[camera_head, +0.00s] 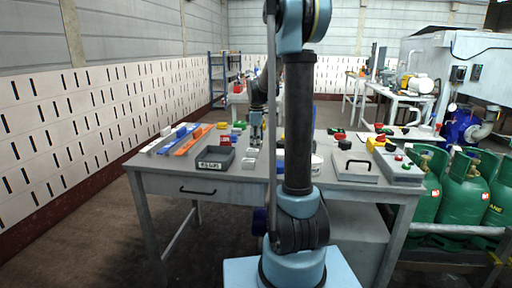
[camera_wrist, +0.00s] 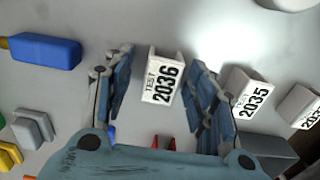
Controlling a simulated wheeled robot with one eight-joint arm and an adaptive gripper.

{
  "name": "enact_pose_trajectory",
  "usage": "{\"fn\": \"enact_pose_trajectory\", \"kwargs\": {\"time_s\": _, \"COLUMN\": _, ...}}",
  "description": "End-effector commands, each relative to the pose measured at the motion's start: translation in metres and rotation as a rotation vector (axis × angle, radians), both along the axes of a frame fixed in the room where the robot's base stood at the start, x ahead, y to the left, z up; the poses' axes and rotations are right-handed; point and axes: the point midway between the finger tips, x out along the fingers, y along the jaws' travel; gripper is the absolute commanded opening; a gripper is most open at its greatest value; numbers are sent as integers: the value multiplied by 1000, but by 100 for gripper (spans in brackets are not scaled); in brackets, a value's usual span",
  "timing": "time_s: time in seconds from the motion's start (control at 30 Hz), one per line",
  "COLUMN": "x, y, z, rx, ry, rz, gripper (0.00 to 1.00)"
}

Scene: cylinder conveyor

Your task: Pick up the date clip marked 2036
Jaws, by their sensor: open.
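The white date clip marked 2036 (camera_wrist: 162,82) lies on the grey table top in the wrist view, its label reading "TEST 2036". My gripper (camera_wrist: 158,85) is open, with one finger on each side of this clip and a visible gap to both. The clip marked 2035 (camera_wrist: 248,97) lies just right of the right finger. In the head view my gripper (camera_head: 255,138) points down over the table, behind the dark grey tray; the 2036 clip is too small to make out there.
Another white clip (camera_wrist: 302,106) is at the right edge. A blue block (camera_wrist: 45,51) and a grey block (camera_wrist: 33,127) lie left. In the head view, a labelled dark tray (camera_head: 209,166) stands close to my gripper, and a grey box with a handle (camera_head: 356,167) is at right.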

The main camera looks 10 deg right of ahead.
Motion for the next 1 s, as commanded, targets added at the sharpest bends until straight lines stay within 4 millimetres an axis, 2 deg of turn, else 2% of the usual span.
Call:
{"fn": "enact_pose_trajectory", "kwargs": {"time_s": 0.27, "x": 0, "y": 0, "z": -3, "rx": 0, "ry": 0, "rz": 0, "gripper": 52}}
{"fn": "enact_pose_trajectory", "kwargs": {"time_s": 0.33, "x": 0, "y": 0, "z": -3, "rx": 0, "ry": 0, "rz": 0, "gripper": 40}}
{"fn": "enact_pose_trajectory", "kwargs": {"time_s": 0.43, "x": 0, "y": 0, "z": -3, "rx": 0, "ry": 0, "rz": 0, "gripper": 18}}
{"fn": "enact_pose_trajectory", "kwargs": {"time_s": 0.47, "x": 0, "y": 0, "z": -3, "rx": 0, "ry": 0, "rz": 0, "gripper": 14}}
{"fn": "enact_pose_trajectory", "kwargs": {"time_s": 0.83, "x": 0, "y": 0, "z": -1, "rx": 0, "ry": 0, "rz": 0, "gripper": 13}}
{"fn": "enact_pose_trajectory", "kwargs": {"time_s": 1.0, "x": 0, "y": 0, "z": 14, "rx": 0, "ry": 0, "rz": 0, "gripper": 13}}
